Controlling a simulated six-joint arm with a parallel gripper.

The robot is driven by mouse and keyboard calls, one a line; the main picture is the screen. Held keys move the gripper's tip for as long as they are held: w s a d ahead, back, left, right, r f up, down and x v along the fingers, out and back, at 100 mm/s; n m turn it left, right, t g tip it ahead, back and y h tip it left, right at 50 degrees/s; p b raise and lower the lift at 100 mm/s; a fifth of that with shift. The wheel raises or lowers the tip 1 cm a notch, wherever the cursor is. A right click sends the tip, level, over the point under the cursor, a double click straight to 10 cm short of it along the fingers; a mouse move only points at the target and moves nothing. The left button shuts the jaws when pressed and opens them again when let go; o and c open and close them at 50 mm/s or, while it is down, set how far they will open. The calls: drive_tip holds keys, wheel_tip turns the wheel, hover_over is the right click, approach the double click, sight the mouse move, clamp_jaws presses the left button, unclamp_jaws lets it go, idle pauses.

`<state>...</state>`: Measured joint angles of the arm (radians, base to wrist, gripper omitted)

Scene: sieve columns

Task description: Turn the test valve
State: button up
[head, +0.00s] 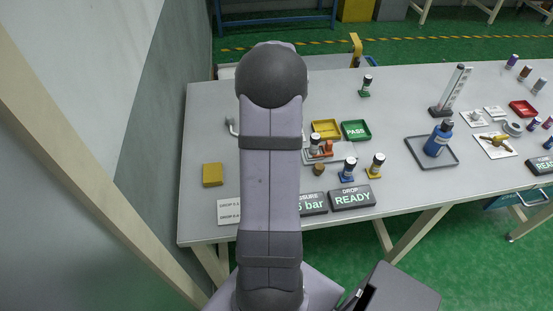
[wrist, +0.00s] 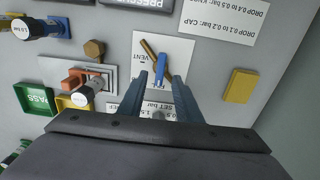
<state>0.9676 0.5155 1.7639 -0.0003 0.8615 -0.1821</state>
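The test valve shows in the wrist view as a brass bar (wrist: 148,49) with a blue lever (wrist: 160,72), on a white card (wrist: 178,48) marked VENT. My gripper (wrist: 157,80) points down at it from the near side. Its two fingers are apart, with the blue lever between or just beyond their tips. I cannot tell whether either finger touches it. In the head view my arm hides the valve and my gripper.
Left of the valve are a brown hex knob (wrist: 94,48), an orange clamp (wrist: 74,82) with a white-capped vial, a yellow tray (head: 326,129) and a green PASS tray (head: 356,130). A yellow block (head: 212,174) lies on the other side. Display boxes (head: 352,197) stand at the near edge.

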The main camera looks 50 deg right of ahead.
drive_tip(key=shift+f+p, duration=0.4)
drive_tip(key=shift+f, duration=2.1)
clamp_jaws()
